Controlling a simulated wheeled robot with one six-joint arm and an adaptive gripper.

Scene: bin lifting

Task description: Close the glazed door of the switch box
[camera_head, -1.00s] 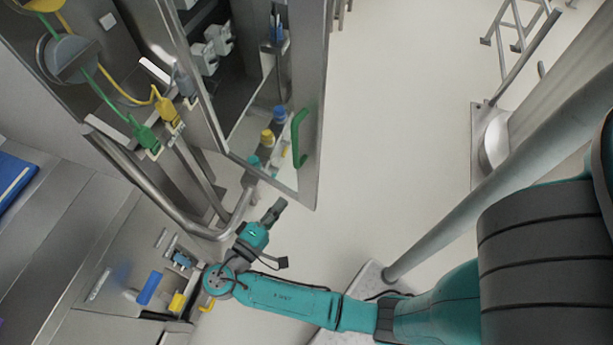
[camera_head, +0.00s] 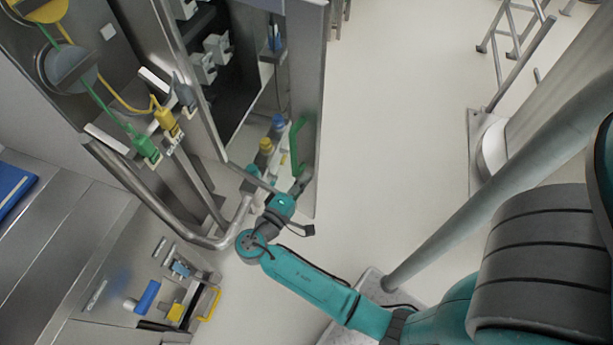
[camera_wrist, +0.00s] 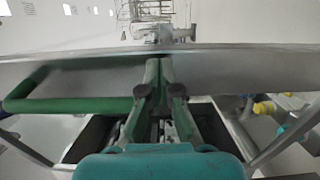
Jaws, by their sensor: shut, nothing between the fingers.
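The glazed door (camera_head: 311,100) of the switch box (camera_head: 198,82) stands open, its steel frame seen steeply from above. A green handle (camera_head: 297,147) is on the door; it also shows at the left of the wrist view (camera_wrist: 70,105). My gripper (camera_head: 303,184) is at the lower part of the door, just below the handle. In the wrist view my shut, empty fingers (camera_wrist: 160,65) point at the steel door frame (camera_wrist: 245,72), beside the handle's end. I cannot tell whether the fingertips touch the frame.
A bent steel rail (camera_head: 165,210) runs in front of the cabinet at left. Green and yellow plugs with cables (camera_head: 143,145) hang above it. A panel with blue and yellow handles (camera_head: 148,296) is at lower left. Open pale floor (camera_head: 400,130) lies right of the door.

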